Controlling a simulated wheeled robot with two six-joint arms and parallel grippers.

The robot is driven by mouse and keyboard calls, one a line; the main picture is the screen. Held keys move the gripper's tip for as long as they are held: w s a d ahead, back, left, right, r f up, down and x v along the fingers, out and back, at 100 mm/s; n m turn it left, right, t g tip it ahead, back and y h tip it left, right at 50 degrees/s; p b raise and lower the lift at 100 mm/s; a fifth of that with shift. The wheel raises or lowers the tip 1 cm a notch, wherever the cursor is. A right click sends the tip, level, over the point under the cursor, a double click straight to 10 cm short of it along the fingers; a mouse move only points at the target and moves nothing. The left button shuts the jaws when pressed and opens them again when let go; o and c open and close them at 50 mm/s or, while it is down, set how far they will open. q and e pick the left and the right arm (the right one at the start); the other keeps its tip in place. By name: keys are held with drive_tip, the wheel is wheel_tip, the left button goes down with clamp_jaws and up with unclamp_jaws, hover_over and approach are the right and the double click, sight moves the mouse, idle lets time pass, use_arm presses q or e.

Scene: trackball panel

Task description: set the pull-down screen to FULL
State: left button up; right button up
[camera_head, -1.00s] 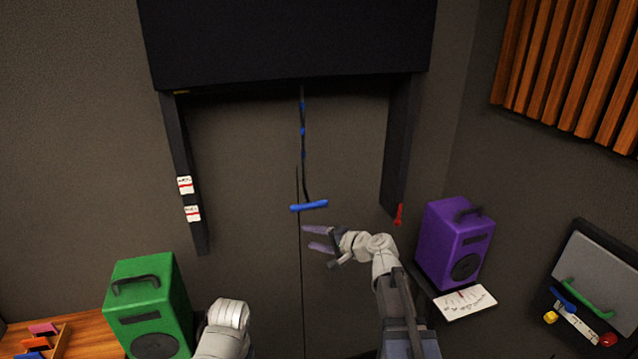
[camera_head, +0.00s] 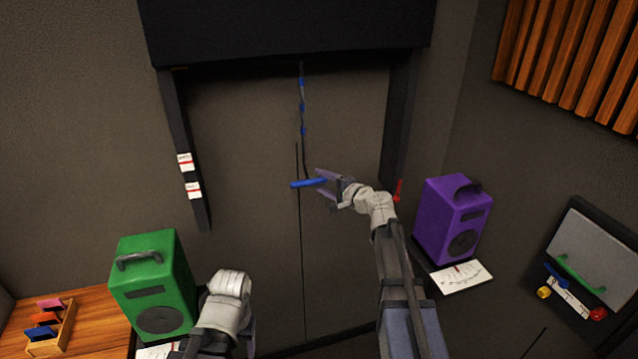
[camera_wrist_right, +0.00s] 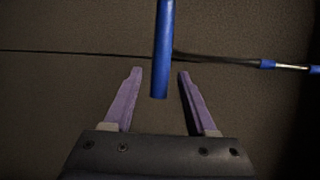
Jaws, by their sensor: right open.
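The black pull-down screen (camera_head: 290,30) hangs at the top of the wall recess between two dark side rails. A cord with blue marks (camera_head: 303,105) hangs from it and ends in a blue bar handle (camera_head: 306,183). My right gripper (camera_head: 322,184) is open at the right end of the handle. In the right wrist view the end of the blue handle (camera_wrist_right: 164,50) lies between the two purple fingers (camera_wrist_right: 159,88), with a gap on each side. Two white labels with red lines (camera_head: 189,175) are on the left rail.
A green speaker (camera_head: 155,285) stands at lower left and a purple speaker (camera_head: 452,220) at right. A small red lever (camera_head: 398,190) is on the right rail. A panel with coloured knobs (camera_head: 590,260) is at far right. The wall left of the handle is clear.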

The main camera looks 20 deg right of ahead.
drive_tip(key=shift+x, duration=0.8)
drive_tip(key=shift+c, duration=0.4)
clamp_jaws()
idle(0.4)
